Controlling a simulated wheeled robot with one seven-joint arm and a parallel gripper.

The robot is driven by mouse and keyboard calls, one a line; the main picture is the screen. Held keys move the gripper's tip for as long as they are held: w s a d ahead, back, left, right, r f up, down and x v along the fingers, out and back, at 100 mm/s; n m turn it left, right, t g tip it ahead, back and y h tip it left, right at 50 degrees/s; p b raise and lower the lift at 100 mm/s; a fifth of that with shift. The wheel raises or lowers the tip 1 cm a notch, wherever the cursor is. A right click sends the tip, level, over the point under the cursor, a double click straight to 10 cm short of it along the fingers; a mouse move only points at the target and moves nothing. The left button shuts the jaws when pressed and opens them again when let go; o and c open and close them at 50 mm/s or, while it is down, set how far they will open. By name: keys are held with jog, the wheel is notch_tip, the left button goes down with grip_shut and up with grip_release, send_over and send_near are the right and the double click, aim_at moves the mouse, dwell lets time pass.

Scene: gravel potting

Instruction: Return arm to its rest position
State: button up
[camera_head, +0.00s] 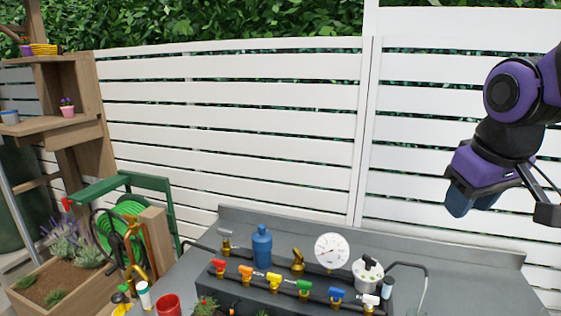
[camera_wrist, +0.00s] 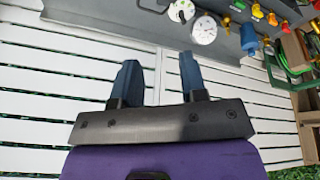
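My gripper (camera_head: 472,200) is raised at the right side of the head view, above the right part of the grey bench (camera_head: 463,257) and in front of the white fence. Its dark blue fingers point downward there. In the wrist view, the two fingers of my gripper (camera_wrist: 159,64) stand apart with only white fence showing between them. It is open, holds nothing and touches nothing that I can see. The upper part of my arm is cut off by the right edge of the head view.
The bench carries a row of coloured valves (camera_head: 273,281), a blue bottle (camera_head: 262,246), a white gauge (camera_head: 332,251) and a red cup (camera_head: 168,304). A wooden shelf (camera_head: 75,95) and a green hose reel (camera_head: 125,215) stand left. Air around my gripper looks clear.

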jog(key=s+d+r+m+t, duration=0.1)
jog(key=s+m, duration=0.1)
jog(key=s, duration=0.7)
jog(key=shift+d+y, duration=0.15)
jog(key=shift+y, duration=0.15)
dwell(0.4)
